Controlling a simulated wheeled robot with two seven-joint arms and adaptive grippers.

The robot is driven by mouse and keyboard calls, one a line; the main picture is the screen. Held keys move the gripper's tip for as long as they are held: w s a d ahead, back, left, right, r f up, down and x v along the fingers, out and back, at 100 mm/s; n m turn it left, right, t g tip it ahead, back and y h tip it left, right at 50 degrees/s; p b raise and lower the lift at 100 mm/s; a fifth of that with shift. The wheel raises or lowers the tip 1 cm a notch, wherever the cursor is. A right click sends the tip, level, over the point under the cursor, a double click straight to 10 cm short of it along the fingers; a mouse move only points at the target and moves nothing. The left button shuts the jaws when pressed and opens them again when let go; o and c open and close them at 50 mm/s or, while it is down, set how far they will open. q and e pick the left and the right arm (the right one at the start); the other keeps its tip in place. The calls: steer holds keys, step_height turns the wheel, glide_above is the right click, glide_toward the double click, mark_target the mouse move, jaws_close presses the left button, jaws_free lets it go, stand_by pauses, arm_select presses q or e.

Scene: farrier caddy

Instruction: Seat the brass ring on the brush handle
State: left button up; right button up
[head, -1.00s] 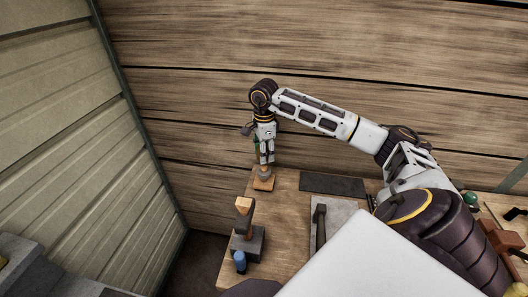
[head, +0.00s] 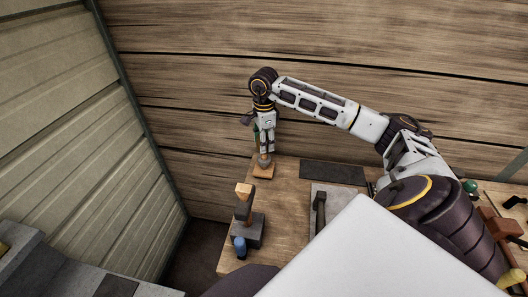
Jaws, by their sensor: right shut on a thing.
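My right gripper (head: 266,157) points straight down at the far left of the workbench, its fingers low over a small wooden block (head: 264,172). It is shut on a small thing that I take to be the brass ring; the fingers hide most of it. I cannot tell whether the ring touches the block or what stands on it. An upright wooden handle with a dark band (head: 244,196) stands in a dark grey block (head: 250,231) nearer me. I cannot tell which of these two wooden pieces is the brush. My left gripper is not in view.
A blue piece (head: 239,247) stands by the dark block. A dark mat (head: 332,173) and a grey tray with a dark tool (head: 320,213) lie to the right. A green round thing (head: 470,186) is at far right. The plank wall stands close behind.

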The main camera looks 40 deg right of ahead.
steer(key=shift+f+b, duration=1.95)
steer(key=shift+f, duration=0.85)
stand_by(3.5)
steer(key=o, duration=1.6)
steer(key=shift+o, duration=0.2)
steer(key=shift+r, duration=0.15)
step_height(320, 180, up, 12)
